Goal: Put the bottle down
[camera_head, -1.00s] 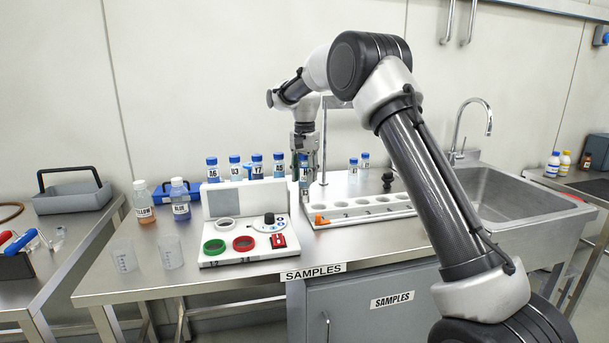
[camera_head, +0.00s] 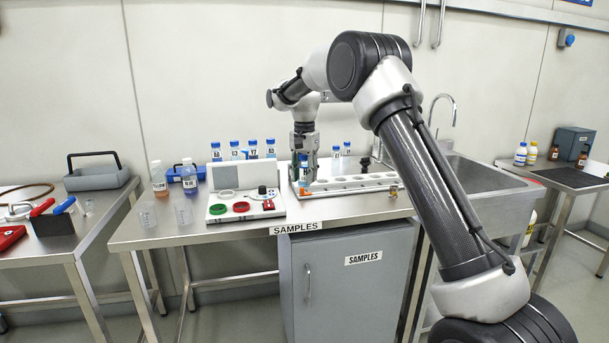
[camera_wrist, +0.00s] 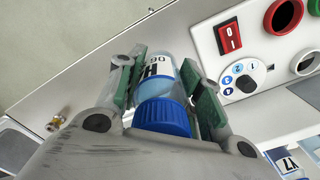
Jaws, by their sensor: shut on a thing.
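My gripper (camera_head: 303,163) is shut on a small bottle (camera_wrist: 158,72) with a blue cap and a white label showing an "H". In the wrist view (camera_wrist: 165,95) the two green-padded fingers press on both sides of the bottle, with the cap towards the camera. In the head view the bottle (camera_head: 303,173) hangs upright below the wrist, at the left end of the white sample rack (camera_head: 345,189). I cannot tell whether its base touches anything.
A control panel box (camera_head: 243,205) with green and red rings stands just left of the bottle. Several blue-capped bottles (camera_head: 252,149) stand behind it.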

